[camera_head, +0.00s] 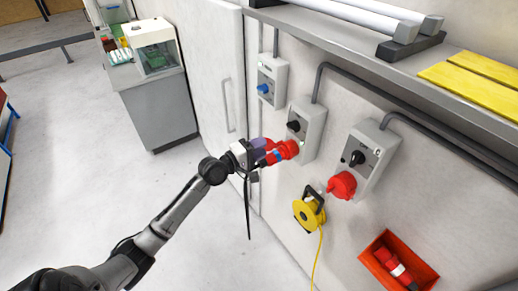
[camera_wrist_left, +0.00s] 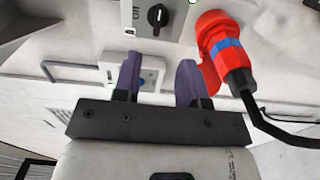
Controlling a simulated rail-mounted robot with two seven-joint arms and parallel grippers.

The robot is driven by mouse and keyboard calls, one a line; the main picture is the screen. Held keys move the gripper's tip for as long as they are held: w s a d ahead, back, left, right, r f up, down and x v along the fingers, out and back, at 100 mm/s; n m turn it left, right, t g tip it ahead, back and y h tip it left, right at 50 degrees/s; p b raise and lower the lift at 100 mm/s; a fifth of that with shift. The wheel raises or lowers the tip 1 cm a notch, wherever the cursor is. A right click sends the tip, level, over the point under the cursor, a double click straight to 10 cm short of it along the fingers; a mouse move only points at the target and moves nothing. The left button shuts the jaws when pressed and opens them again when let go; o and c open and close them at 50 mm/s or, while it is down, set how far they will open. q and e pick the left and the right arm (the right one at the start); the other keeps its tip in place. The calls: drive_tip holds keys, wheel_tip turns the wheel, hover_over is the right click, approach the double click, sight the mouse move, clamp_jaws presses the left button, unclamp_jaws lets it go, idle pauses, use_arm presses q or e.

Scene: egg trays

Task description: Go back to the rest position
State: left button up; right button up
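My left gripper (camera_head: 264,151) is in front of the middle switch box (camera_head: 307,126). In the left wrist view its two purple fingers (camera_wrist_left: 160,78) stand apart with nothing between them. A red plug with a blue ring (camera_wrist_left: 230,55) sits at the red socket of that box, just right of the right finger. A black cable (camera_wrist_left: 270,125) runs from the plug, and it hangs down below my gripper in the head view (camera_head: 248,210). In the head view my gripper partly hides the plug. My right gripper is not in view.
A left switch box (camera_head: 271,78) and a right switch box (camera_head: 368,155) with a red socket (camera_head: 342,185) are on the wall. A yellow cable reel (camera_head: 308,214) and a red bin (camera_head: 410,262) hang lower. A shelf (camera_head: 350,45) juts out above.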

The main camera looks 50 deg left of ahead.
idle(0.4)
use_arm(q)
drive_tip(key=s+d+f+m+g+y, duration=0.1)
drive_tip(key=s+d+f+m+g, duration=0.5)
drive_tip(key=s, duration=0.5)
drive_tip(key=s+d+f+m+g+y, duration=0.1)
drive_tip(key=s+d+f+m+g, duration=0.3)
drive_tip(key=s+d+f+m, duration=0.55)
drive_tip(key=s+d+f+m+g+y, duration=0.1)
drive_tip(key=s+d+f+m+g, duration=0.4)
drive_tip(key=s, duration=0.9)
wheel_tip(320, 180, up, 14)
drive_tip(key=d+n+p, duration=0.1)
drive_tip(key=n+p, duration=0.1)
drive_tip(key=p, duration=1.1)
drive_tip(key=shift+w+r+t, duration=0.15)
drive_tip(key=shift+w+t, duration=0.25)
drive_tip(key=shift+w, duration=0.05)
